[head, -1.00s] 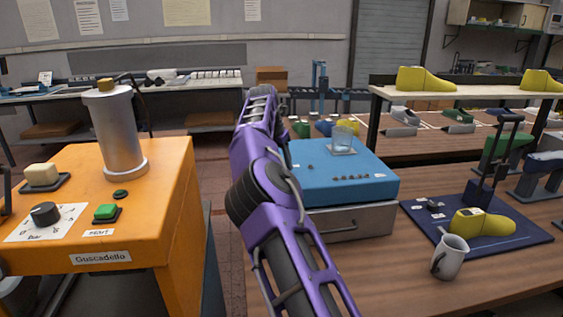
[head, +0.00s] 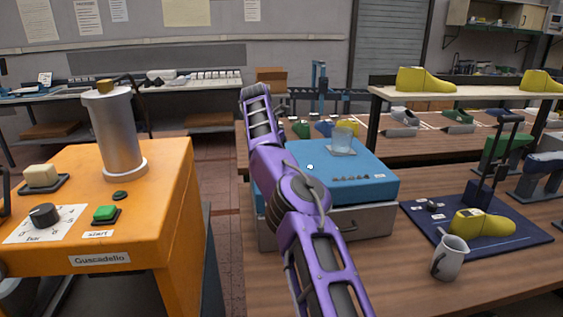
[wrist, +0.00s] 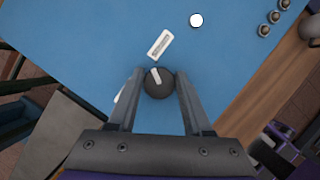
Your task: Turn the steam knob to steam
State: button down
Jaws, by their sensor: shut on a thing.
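The steam knob (wrist: 159,84) is a dark round knob with a white pointer mark, on the blue top of a box-shaped unit (head: 360,160). In the wrist view the pointer leans up and slightly left, roughly towards a tilted white label (wrist: 160,43), whose text is too small to read. My gripper (wrist: 156,75) is shut on the knob, one finger on each side. Part of another white label (wrist: 118,97) shows beside the left finger. In the head view my purple arm hides the knob and the gripper.
A white round spot (wrist: 196,20) and several small metal knobs are on the blue top. An orange machine (head: 150,200) is at the left. A mug (head: 450,257) and a yellow shoe last (head: 482,223) are at the right.

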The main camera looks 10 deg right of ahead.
jog(key=shift+s+f, duration=0.1)
jog(key=shift+c, duration=1.6)
grip_release()
jog(key=shift+r, duration=0.2)
